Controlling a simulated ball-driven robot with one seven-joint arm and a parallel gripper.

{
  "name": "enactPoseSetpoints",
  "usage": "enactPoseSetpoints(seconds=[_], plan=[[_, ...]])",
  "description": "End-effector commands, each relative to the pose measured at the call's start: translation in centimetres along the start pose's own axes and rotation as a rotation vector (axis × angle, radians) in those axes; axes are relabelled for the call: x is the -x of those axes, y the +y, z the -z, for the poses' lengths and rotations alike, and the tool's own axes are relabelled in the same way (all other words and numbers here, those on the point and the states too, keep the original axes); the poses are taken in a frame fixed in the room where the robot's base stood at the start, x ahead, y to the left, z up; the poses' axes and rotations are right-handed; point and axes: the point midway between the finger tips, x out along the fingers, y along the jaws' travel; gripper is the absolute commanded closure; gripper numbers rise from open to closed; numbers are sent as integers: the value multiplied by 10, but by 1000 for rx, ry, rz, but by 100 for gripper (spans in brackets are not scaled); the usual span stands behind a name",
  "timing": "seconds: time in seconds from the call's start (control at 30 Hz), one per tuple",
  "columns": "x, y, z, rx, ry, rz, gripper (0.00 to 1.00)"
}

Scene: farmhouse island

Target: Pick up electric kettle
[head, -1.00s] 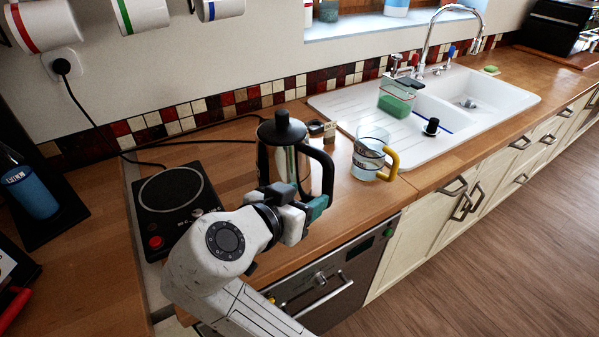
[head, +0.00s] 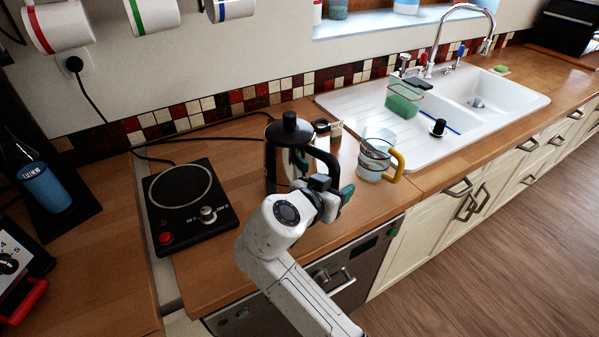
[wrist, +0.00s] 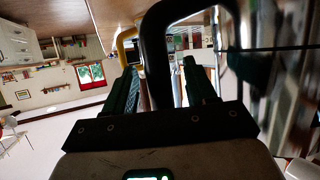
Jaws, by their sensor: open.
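The electric kettle (head: 278,165) stands upright on the wooden counter, steel-bodied with a black lid and a black handle on its right side. My gripper (head: 345,193) is open at the handle, in front of the kettle and to its right, and partly covers the lower handle and body. In the wrist view, the black handle (wrist: 156,65) rises between the two dark green fingers of my gripper (wrist: 162,88). I cannot tell whether a finger touches it.
A glass mug with a yellow handle (head: 371,157) stands close on the right. A black hotplate (head: 181,190) lies on the left. A small jar (head: 322,128) is behind the kettle. The sink (head: 470,100) is farther right.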

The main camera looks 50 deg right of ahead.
Motion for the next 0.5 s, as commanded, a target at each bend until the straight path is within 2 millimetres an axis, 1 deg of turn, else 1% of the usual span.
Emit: enactPoseSetpoints(seconds=[0.17, 0.5], plan=[[0, 0, 0, 0, 0, 0, 44], [0, 0, 0, -1, 0, 1, 77]])
